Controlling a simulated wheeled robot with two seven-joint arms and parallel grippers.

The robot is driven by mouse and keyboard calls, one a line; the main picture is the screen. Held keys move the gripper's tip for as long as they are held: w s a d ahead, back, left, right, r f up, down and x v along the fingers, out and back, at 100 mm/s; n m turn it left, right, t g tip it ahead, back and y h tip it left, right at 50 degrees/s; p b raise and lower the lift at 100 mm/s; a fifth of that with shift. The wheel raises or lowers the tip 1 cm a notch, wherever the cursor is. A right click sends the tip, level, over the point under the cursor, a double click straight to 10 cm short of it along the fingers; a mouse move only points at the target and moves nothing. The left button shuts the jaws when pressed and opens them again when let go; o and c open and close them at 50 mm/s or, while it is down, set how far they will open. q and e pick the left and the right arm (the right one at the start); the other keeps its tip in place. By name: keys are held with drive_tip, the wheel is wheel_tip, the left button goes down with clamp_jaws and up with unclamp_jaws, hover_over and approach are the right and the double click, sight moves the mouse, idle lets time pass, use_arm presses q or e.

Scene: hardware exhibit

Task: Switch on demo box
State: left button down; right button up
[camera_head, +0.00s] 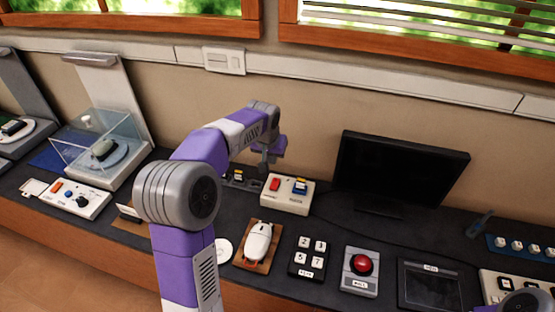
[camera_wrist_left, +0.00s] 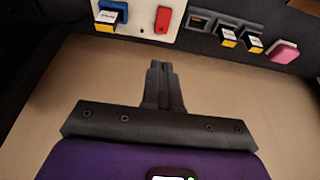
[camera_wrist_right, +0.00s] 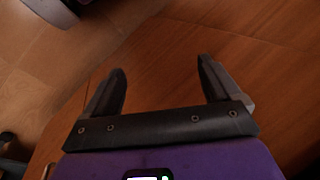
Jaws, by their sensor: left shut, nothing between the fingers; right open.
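A cream box (camera_head: 290,205) with a red rocker switch (camera_head: 275,184) and a blue socket holding a yellow-and-black plug-in piece (camera_head: 300,186) stands on the dark counter. I take it as the demo box; its label is too small to read surely. In the left wrist view the red switch (camera_wrist_left: 163,20) and blue socket (camera_wrist_left: 112,12) show at the top. My left gripper (camera_head: 264,167) is shut and empty, behind the box near its left rear corner; it also shows in the left wrist view (camera_wrist_left: 160,66). My right gripper (camera_wrist_right: 160,66) is open and empty over brown wood.
Small cartridges (camera_wrist_left: 240,41) and a pink block (camera_wrist_left: 284,52) lie beside the box. A monitor (camera_head: 400,168) stands to its right. In front are a white mouse (camera_head: 258,241), a number keypad (camera_head: 310,257) and a red button box (camera_head: 360,270).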

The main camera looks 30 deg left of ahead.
sight(276, 180)
use_arm(q)
drive_tip(key=b+x, duration=0.1)
drive_tip(key=x, duration=0.3)
drive_tip(key=b+x, duration=0.1)
drive_tip(key=x, duration=0.3)
drive_tip(key=s+b+x, duration=0.1)
drive_tip(key=x, duration=0.3)
drive_tip(key=shift+w+f, duration=0.15)
drive_tip(key=shift+f, duration=0.25)
use_arm(e)
wheel_tip(276, 180, down, 4)
drive_tip(key=shift+r, duration=0.2)
use_arm(q)
drive_tip(key=shift+a, duration=0.1)
use_arm(e)
drive_tip(key=shift+r, duration=0.1)
